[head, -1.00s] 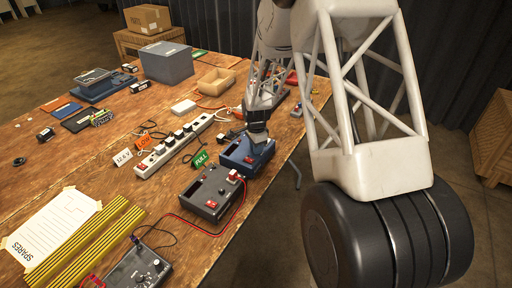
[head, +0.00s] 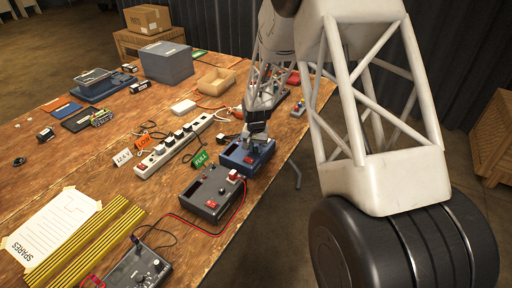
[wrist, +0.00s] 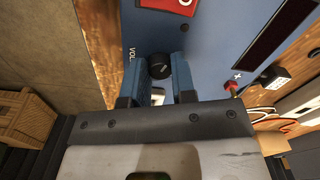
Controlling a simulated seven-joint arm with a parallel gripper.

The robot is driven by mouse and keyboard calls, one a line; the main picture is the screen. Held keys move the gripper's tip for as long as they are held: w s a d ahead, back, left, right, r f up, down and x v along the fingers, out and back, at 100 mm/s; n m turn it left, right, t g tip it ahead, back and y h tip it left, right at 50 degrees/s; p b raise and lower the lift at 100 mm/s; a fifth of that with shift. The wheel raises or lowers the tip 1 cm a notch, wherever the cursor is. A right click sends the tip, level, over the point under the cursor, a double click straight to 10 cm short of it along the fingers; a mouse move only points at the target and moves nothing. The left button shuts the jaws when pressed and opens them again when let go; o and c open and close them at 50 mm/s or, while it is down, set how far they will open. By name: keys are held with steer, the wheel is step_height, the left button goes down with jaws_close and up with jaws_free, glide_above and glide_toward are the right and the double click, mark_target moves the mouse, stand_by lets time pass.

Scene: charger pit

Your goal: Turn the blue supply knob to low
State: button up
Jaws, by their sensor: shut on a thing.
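The blue supply (head: 238,161) stands at the table's right edge in the head view. In the wrist view its blue panel (wrist: 212,62) fills the upper middle, with a partly covered "VOL" label. The black round knob (wrist: 160,68) sits on that panel, between the two blue fingers of my gripper (wrist: 159,78). The gripper is shut on the knob. In the head view my gripper (head: 256,142) is down over the supply's top and hides the knob. I cannot read the knob's setting.
A dark grey supply (head: 211,190) stands close in front of the blue one. A green "FULL" tag (head: 200,159) and a white power strip (head: 175,145) lie to the left. In the wrist view a red switch (wrist: 172,4) and a red terminal (wrist: 233,89) are near the fingers.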

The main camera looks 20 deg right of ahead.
mark_target(256, 148)
steer(key=n, duration=0.3)
steer(key=shift+n, duration=0.4)
steer(key=n, duration=0.3)
steer(key=shift+n, duration=0.3)
steer(key=n, duration=0.6)
steer(key=shift+n, duration=0.3)
steer(key=o, duration=0.9)
steer(key=shift+r, duration=0.15)
step_height(256, 148, up, 7)
steer(key=shift+r, duration=0.3)
